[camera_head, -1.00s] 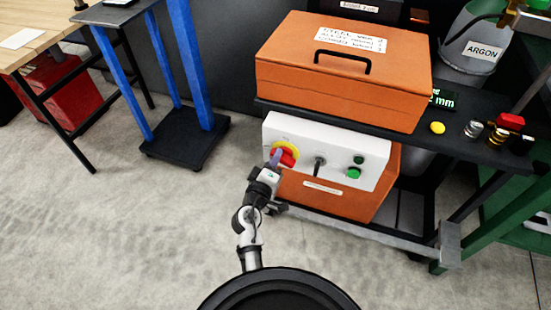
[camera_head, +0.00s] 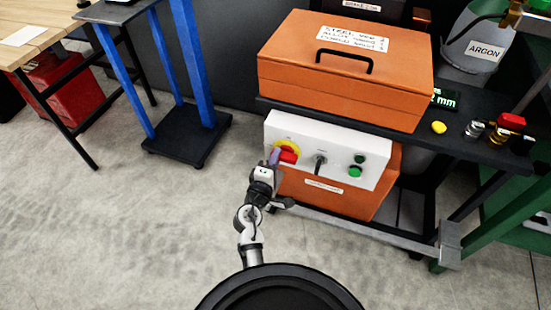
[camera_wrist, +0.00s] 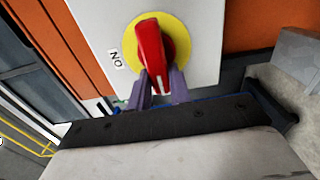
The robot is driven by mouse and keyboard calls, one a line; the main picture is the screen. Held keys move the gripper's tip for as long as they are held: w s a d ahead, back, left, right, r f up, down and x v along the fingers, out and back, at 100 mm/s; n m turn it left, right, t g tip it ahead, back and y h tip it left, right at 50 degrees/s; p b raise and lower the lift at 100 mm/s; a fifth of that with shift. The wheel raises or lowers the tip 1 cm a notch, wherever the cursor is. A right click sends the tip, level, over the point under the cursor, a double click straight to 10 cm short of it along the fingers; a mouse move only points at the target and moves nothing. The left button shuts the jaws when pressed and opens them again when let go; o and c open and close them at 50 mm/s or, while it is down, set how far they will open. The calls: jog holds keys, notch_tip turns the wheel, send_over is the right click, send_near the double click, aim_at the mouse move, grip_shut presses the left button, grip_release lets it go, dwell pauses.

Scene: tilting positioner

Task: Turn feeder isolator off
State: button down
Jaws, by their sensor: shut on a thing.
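The feeder isolator is a red rotary handle (camera_head: 288,156) on a yellow disc, at the left of a white control panel (camera_head: 330,134). In the wrist view the red handle (camera_wrist: 151,50) stands nearly upright in the picture across the yellow disc (camera_wrist: 181,47). An "ON" label (camera_wrist: 116,59) is left of the disc. My gripper (camera_head: 275,157) is at the handle from the front left. In the wrist view its two purple fingers (camera_wrist: 163,84) are on either side of the handle's lower end, shut on it. The disc's lower part is partly hidden by the fingers.
Right of the isolator are a black switch (camera_head: 320,163) and green buttons (camera_head: 355,172). An orange toolbox (camera_head: 345,85) sits on the dark shelf above. A metal rail (camera_head: 370,231) runs below the panel.

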jog(key=c, duration=1.3)
grip_release()
jog(key=shift+s, duration=0.15)
